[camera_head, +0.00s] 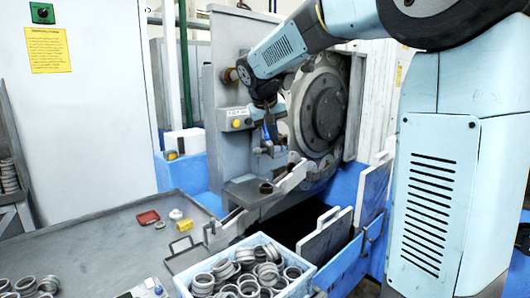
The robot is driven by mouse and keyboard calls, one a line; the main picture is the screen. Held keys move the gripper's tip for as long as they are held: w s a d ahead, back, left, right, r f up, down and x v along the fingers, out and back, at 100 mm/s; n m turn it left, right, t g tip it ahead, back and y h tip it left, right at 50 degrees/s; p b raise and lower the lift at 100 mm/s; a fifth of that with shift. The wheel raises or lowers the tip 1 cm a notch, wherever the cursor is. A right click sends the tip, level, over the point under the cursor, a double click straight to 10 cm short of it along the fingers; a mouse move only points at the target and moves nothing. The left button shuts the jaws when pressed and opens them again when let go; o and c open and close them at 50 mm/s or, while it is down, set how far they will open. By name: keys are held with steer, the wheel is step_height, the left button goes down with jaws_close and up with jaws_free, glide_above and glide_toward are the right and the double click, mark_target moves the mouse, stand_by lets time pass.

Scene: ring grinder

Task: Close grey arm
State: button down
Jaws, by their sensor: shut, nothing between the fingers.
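The ring grinder stands at the centre, with a large round grinding disc (325,112) in its opening. A long grey arm (290,179) reaches diagonally from below the disc down towards the bench. It appears to stand out from the machine, above the dark opening. My gripper (268,146) points down in front of the grey panel, left of the disc and above the grey arm. It is shut and empty, apart from the arm as far as I can tell. The gripper is small in this view and partly merges with machine parts behind it.
A blue-white crate of metal rings (308,266) stands at the front, beside a grey bench (90,240) with loose rings and small parts. Raised white flaps (326,236) edge the dark opening. A control box with a yellow button (236,123) is left of my gripper.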

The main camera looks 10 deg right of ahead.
steer(key=h, duration=0.2)
glide_toward(264, 151)
steer(key=s+a+r, duration=0.1)
steer(key=s+a, duration=0.3)
steer(key=s, duration=0.1)
steer(key=shift+t, duration=0.3)
steer(key=x, duration=0.7)
steer(key=d+x, duration=0.1)
steer(key=x, duration=0.2)
steer(key=shift+w+d+r, duration=0.1)
steer(key=shift+w+d, duration=0.1)
steer(key=shift+d, duration=0.05)
steer(key=shift+w+d, duration=0.1)
steer(key=shift+d, duration=0.8)
steer(key=shift+y, duration=0.3)
